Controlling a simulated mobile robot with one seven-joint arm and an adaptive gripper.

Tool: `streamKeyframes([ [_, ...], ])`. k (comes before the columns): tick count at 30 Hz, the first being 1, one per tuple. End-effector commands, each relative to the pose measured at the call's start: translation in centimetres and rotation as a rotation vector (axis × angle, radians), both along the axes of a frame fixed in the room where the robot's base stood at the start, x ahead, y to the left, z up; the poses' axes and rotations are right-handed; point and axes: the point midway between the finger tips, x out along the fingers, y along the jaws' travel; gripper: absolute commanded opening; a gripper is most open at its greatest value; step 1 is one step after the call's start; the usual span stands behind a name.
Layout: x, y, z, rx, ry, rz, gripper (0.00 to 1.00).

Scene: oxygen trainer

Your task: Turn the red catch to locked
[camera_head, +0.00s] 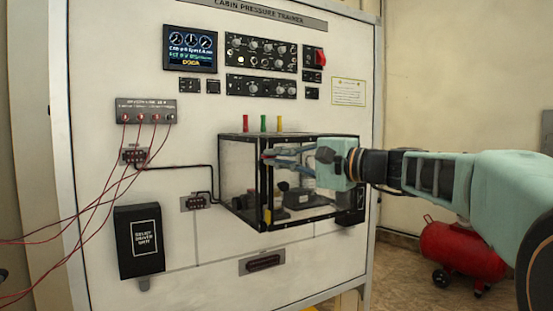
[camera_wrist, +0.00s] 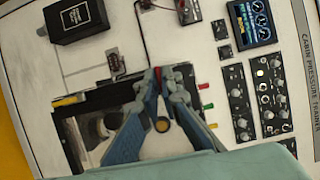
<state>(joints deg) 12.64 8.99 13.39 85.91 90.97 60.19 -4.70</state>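The clear chamber (camera_head: 240,180) with a black frame stands out from the trainer panel. The red catch is a small red piece at its near upper left edge, mostly covered by my fingers. In the wrist view the red catch (camera_wrist: 157,77) shows as a narrow red strip between my fingertips. My gripper (camera_head: 267,156) reaches in from the right, at the chamber's front. In the wrist view the blue fingers of my gripper (camera_wrist: 160,80) come together at their tips, one on each side of the catch. The catch's exact angle and any lock marking cannot be made out.
Red, green and yellow pegs (camera_head: 263,123) stand on top of the chamber. Red cables (camera_head: 140,140) hang at the left. A black box (camera_head: 139,241) is mounted at the lower left. A red tank (camera_head: 460,248) stands on the floor at the right.

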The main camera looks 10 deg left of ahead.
Motion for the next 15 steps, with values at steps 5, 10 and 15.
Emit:
streamKeyframes([
  [5, 0.07, -0.09, 0.15, 0.002, -0.001, -0.004, 0.14],
  [10, 0.04, -0.06, 0.09, 0.0, -0.001, -0.002, 0.22],
  [15, 0.01, -0.06, 0.06, 0.0, -0.001, -0.001, 0.22],
])
